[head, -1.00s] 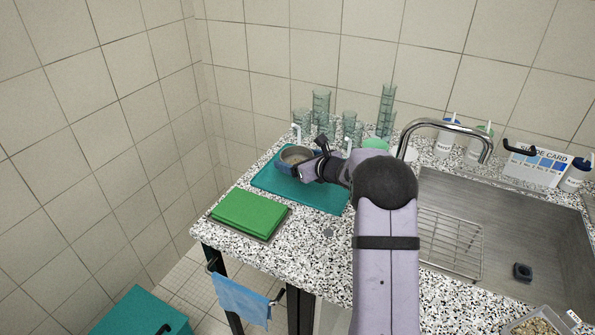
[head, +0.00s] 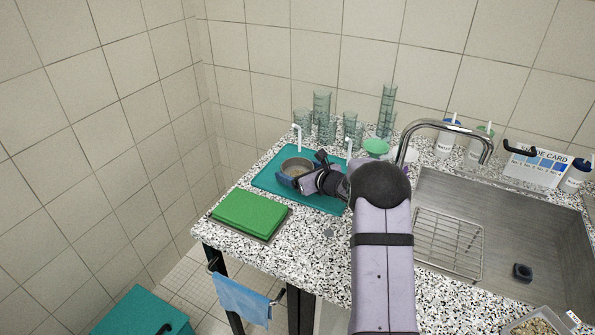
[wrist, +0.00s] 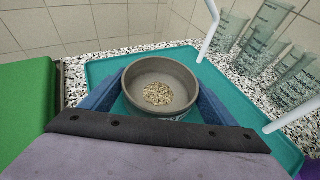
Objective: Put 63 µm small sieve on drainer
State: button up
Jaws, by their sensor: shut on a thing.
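A small round grey sieve (wrist: 160,86) with pale grains in its bottom sits between the blue fingers of my gripper (wrist: 158,100). It also shows in the head view (head: 297,166). My gripper (head: 296,174) is shut on it from both sides. The sieve is level, over the teal tray (head: 325,203); I cannot tell whether it touches the tray. No size marking on the sieve is readable. The teal tray has upright white pegs at its far side. A wire rack (head: 448,246) lies at the left side of the sink.
A green block (head: 249,212) on a dark plate is left of the teal tray. Clear cylinders and beakers (head: 321,106) stand behind the tray. A curved tap (head: 440,124) rises at the back of the steel sink (head: 515,225). Bottles stand along the wall.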

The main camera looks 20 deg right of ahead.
jog(key=o, duration=1.2)
jog(key=shift+f, duration=0.1)
jog(key=shift+r, duration=0.25)
jog(key=shift+s+d, duration=0.1)
jog(key=shift+s, duration=0.15)
jog(key=b+v, duration=0.2)
jog(key=v, duration=0.9)
jog(key=shift+s+r, duration=0.2)
